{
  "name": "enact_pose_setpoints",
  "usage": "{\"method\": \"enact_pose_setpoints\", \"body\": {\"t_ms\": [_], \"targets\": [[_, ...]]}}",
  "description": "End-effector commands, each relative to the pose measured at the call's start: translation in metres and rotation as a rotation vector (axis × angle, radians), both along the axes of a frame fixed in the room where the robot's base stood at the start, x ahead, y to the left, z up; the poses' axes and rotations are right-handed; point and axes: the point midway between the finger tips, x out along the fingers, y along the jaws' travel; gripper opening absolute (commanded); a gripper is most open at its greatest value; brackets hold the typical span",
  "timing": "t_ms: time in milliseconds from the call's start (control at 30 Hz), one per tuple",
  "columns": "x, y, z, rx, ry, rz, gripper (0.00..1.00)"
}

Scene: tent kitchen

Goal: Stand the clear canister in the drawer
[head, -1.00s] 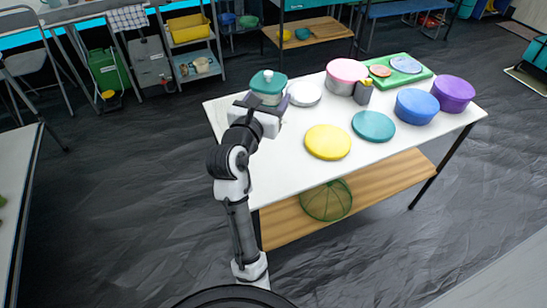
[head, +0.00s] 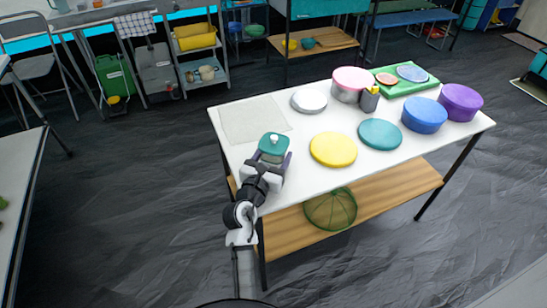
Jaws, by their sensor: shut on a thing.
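The clear canister (head: 272,157) has a teal lid with a pale knob. It is upright near the left end of the white table, close to the near edge. My gripper (head: 274,160) is shut on its body from the near side, with a finger at each side. I cannot tell whether its base touches the table or hangs just above it. I cannot make out a drawer in this view.
The white table (head: 290,188) also bears a pale mat (head: 252,119), yellow (head: 333,149) and teal (head: 380,134) discs, a pink-lidded pot (head: 351,84), and blue (head: 424,114) and purple (head: 461,102) tubs. A green mesh dome (head: 331,209) is on the lower shelf. Dark floor surrounds it.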

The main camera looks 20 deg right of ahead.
Motion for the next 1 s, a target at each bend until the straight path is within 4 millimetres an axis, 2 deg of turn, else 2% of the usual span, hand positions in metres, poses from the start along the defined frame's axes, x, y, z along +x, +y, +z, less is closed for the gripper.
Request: {"method": "enact_pose_setpoints", "body": {"t_ms": [433, 467, 600, 933, 1000], "targets": [[0.0002, 0.0002, -0.0054, -0.003, -0.003, 0.001, 0.27], [0.0001, 0.0002, -0.0059, -0.001, -0.001, 0.0, 0.67], [0.0, 0.0001, -0.0058, -0.001, -0.001, 0.0, 0.85], [0.0, -0.0003, -0.001, -0.001, -0.002, 0.0, 0.85], [-0.0047, 0.0058, -0.0041, 0.001, -0.001, 0.002, 0.85]]}}
